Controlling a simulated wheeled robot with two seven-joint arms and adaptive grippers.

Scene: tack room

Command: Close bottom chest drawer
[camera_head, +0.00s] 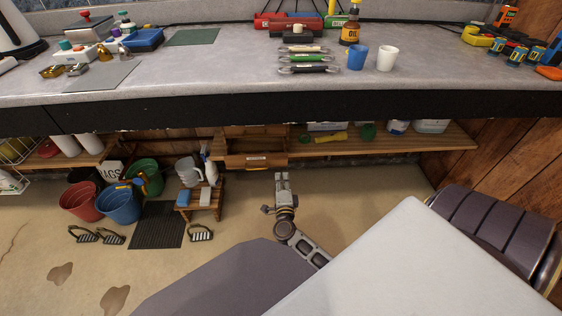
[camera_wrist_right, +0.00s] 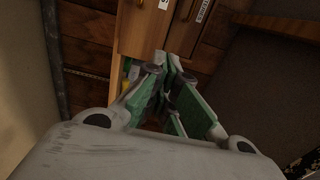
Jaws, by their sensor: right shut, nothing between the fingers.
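A small wooden chest (camera_head: 222,146) stands under the counter at the middle of the head view. A drawer with a white label on its front (camera_head: 243,163) is pulled out, and its inside shows from above. I cannot tell for sure whether it is the bottom one. My right gripper (camera_head: 282,177) is low over the floor, in front of the chest and a little right of the drawer's middle. In the right wrist view its fingers (camera_wrist_right: 168,72) are shut and empty, pointing at wooden fronts (camera_wrist_right: 143,30) with white labels. Contact is unclear there. My left gripper is not in view.
A wooden stool (camera_head: 203,211) with a blue and a grey block stands left of the gripper, near red (camera_head: 78,202) and blue (camera_head: 119,206) buckets. A low shelf (camera_head: 400,143) runs right of the chest. Floor right of the gripper is clear.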

